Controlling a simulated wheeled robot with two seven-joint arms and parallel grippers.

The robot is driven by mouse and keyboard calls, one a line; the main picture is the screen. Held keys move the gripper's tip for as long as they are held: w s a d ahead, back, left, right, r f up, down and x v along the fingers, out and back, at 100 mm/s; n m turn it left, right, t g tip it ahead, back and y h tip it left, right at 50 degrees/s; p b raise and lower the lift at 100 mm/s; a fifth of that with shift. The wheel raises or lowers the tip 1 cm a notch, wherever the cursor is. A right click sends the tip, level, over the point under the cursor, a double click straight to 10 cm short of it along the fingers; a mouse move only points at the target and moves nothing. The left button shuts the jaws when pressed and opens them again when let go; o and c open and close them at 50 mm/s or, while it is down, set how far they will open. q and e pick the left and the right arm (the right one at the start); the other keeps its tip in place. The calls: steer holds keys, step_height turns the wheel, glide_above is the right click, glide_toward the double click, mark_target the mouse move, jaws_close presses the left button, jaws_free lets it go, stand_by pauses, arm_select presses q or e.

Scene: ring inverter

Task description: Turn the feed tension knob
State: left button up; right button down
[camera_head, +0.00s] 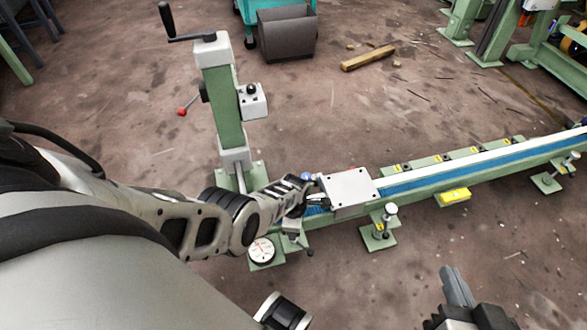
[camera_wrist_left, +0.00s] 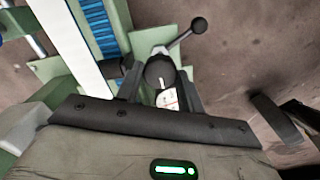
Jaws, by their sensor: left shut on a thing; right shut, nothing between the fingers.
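In the left wrist view, a round black knob (camera_wrist_left: 158,70) with a light pointer line sits between the two fingers of my left gripper (camera_wrist_left: 161,80), which is shut on it. A white label with red marks (camera_wrist_left: 168,98) shows just below the knob. A lever with a black ball end (camera_wrist_left: 198,26) sticks out beside it. In the head view my left arm reaches to the near end of the green rail machine, and its own links hide the knob and fingertips. My right gripper (camera_head: 456,286) is at the lower right, shut and empty, away from the machine.
A white-faced dial (camera_head: 262,251) lies below my left wrist. A grey box (camera_head: 350,188) sits on the rail (camera_head: 480,172), which runs to the right. A green post with a crank (camera_head: 219,105) stands behind. A wooden block (camera_head: 368,57) lies on the floor.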

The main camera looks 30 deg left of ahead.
arm_select(q)
steer(key=n, duration=0.4)
steer(key=shift+n, duration=0.4)
stand_by(0.4)
steer(key=o, duration=1)
